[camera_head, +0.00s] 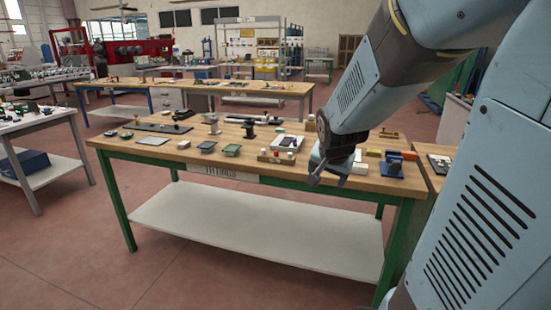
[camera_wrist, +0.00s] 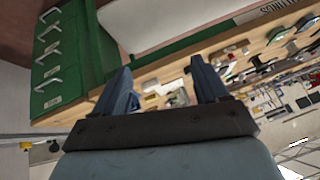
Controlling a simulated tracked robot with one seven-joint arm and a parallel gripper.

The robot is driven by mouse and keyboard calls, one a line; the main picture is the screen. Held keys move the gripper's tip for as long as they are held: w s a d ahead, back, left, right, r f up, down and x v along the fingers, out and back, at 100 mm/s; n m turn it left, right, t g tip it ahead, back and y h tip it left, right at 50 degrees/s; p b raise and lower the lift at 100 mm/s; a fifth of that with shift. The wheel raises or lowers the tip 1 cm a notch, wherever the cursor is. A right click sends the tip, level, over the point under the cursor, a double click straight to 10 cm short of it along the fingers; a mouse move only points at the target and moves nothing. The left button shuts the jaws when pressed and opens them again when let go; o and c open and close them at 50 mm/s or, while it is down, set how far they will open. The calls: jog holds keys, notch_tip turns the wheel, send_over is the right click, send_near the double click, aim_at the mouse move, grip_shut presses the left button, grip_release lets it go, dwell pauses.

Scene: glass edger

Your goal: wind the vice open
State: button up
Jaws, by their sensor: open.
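A small blue vice-like fixture (camera_head: 392,166) stands near the right end of the wooden bench (camera_head: 290,174). Its handle is too small to make out. My gripper (camera_head: 322,180) hangs over the bench's front edge, to the left of the blue fixture and apart from it. In the wrist view my gripper (camera_wrist: 162,70) is open, with nothing held between its two fingers. A blue shape beside the left finger there may be the same fixture, but I cannot tell. My arm hides part of the bench's right side in the head view.
Small blocks, green trays (camera_head: 231,150) and a white device (camera_head: 287,143) lie on the bench top. An orange block (camera_head: 408,155) is behind the blue fixture. A white lower shelf (camera_head: 260,228) is clear. A green drawer cabinet (camera_wrist: 62,60) shows in the wrist view.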

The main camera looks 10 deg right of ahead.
jog(key=w+d+f+m+t, duration=0.1)
jog(key=w+d+f+m, duration=0.55)
jog(key=f, duration=0.25)
jog(key=m+t+h, duration=0.7)
jog(key=m+t, duration=0.1)
jog(key=m, duration=2.1)
send_near(397, 168)
jog(key=shift+n, duration=0.25)
jog(key=x, duration=0.8)
jog(key=shift+w+d+r, duration=0.1)
jog(key=shift+w, duration=0.25)
jog(key=c, duration=1)
jog(key=shift+d, duration=0.3)
jog(key=shift+c, duration=0.3)
jog(key=shift+a, duration=0.15)
